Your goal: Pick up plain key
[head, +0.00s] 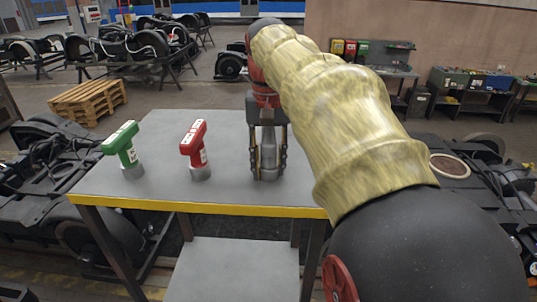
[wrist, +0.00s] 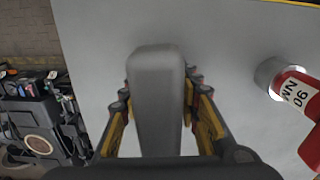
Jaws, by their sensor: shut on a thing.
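The plain key (head: 268,152) is bare grey metal and stands upright on the grey table (head: 150,190), near its right side. My gripper (head: 268,165) is over it from above, with a finger on each side, shut on it. In the wrist view the plain key (wrist: 157,100) fills the space between the fingers of my gripper (wrist: 157,125). In the head view its top is partly hidden by my gripper. Whether its foot touches the table is hard to tell.
A red-handled key (head: 195,145) stands left of my gripper, also in the wrist view (wrist: 300,100). A green-handled key (head: 123,148) stands farther left. The table has a yellow front edge (head: 200,208). Bogies (head: 45,160) flank the table.

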